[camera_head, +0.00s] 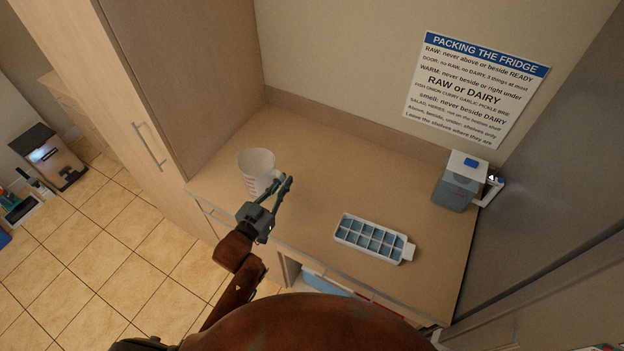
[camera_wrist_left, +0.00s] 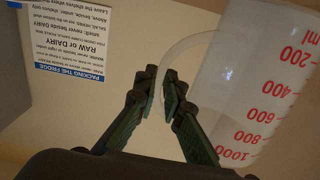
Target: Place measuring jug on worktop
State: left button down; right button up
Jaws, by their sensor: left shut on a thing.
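The measuring jug (camera_head: 256,170) is translucent white with red markings. In the head view it is at the left end of the worktop (camera_head: 330,160), near the front edge. My left gripper (camera_head: 286,184) is at the jug's right side, shut on its handle. In the left wrist view the jug (camera_wrist_left: 255,95) fills the right side, with red millilitre marks. The left gripper's fingers (camera_wrist_left: 167,105) close around the curved handle there. I cannot tell whether the jug's base touches the worktop. My right gripper is not in view.
A water filter jug (camera_head: 460,182) with a blue-topped lid stands at the right end. A tall cabinet (camera_head: 165,100) bounds the left side. A sign (camera_head: 474,88) hangs on the wall. The worktop's back middle is clear.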

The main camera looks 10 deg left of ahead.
pick_arm(q)
jog(key=w+f, duration=1.2)
jog(key=shift+a+p, duration=0.15)
jog(key=shift+p, duration=0.2)
jog(key=shift+f, duration=0.1)
jog(key=c, duration=2.5)
grip_release()
jog(key=shift+f, duration=0.15)
jog(key=o, duration=0.5)
jog(key=shift+c, duration=0.2)
